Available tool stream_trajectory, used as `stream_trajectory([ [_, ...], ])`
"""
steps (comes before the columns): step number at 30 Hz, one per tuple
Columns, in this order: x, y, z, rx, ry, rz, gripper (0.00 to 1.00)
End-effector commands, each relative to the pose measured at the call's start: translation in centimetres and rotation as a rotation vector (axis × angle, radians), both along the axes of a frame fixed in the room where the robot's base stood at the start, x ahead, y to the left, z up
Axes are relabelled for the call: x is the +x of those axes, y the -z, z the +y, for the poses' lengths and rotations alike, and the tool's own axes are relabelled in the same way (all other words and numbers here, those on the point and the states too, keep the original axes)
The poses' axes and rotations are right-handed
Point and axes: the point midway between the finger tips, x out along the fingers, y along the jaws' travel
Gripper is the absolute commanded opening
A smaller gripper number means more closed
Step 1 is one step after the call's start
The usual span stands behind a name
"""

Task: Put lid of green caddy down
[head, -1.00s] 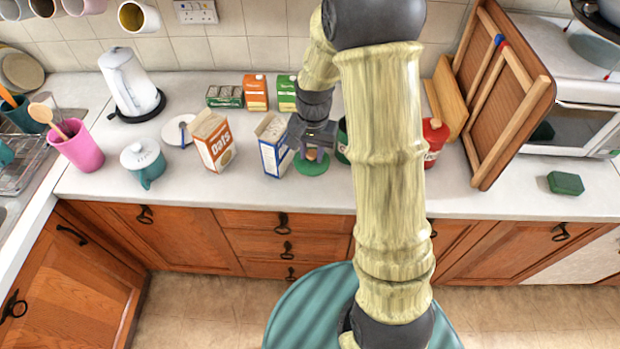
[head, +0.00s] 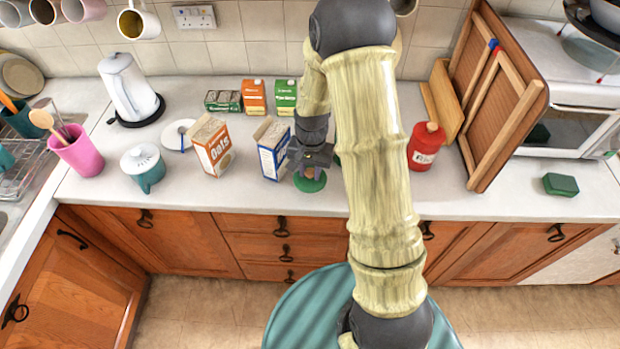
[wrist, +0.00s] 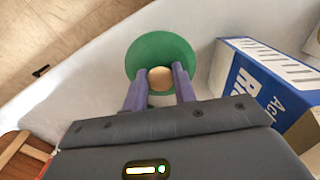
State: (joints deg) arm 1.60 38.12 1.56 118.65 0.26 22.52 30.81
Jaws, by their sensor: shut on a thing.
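The green lid (head: 311,184) is round and flat with a pale wooden knob. My gripper (head: 309,168) is shut on the knob, pointing down. In the wrist view the lid (wrist: 143,54) shows beyond the fingers, and the knob lies between the tips of my gripper (wrist: 160,82). The lid is over the front part of the white counter, right of the blue and white box (head: 272,149). I cannot tell whether it touches the counter. The green caddy's body is almost wholly hidden behind my arm.
The blue box (wrist: 265,85) stands close beside my gripper, with an orange oats box (head: 211,146) to its left. A red jar (head: 425,148) and a leaning wooden rack (head: 505,100) stand right of my arm. The counter's front edge (head: 250,210) is near the lid.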

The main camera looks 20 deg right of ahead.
Motion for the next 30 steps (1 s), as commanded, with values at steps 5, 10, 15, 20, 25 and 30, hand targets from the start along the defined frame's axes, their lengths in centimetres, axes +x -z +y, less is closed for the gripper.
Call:
stream_trajectory([
  [5,-0.1,1.7,0.0,0.001,0.000,0.005,0.00],
  [10,-0.1,3.7,0.0,0.000,0.000,0.004,0.00],
  [15,0.0,4.1,0.0,0.000,0.000,0.000,0.00],
  [20,0.0,4.2,0.0,0.000,0.000,0.000,0.00],
  [25,0.0,4.3,0.0,0.000,0.000,0.000,0.43],
  [30,0.0,4.3,0.0,0.000,0.000,0.000,0.49],
])
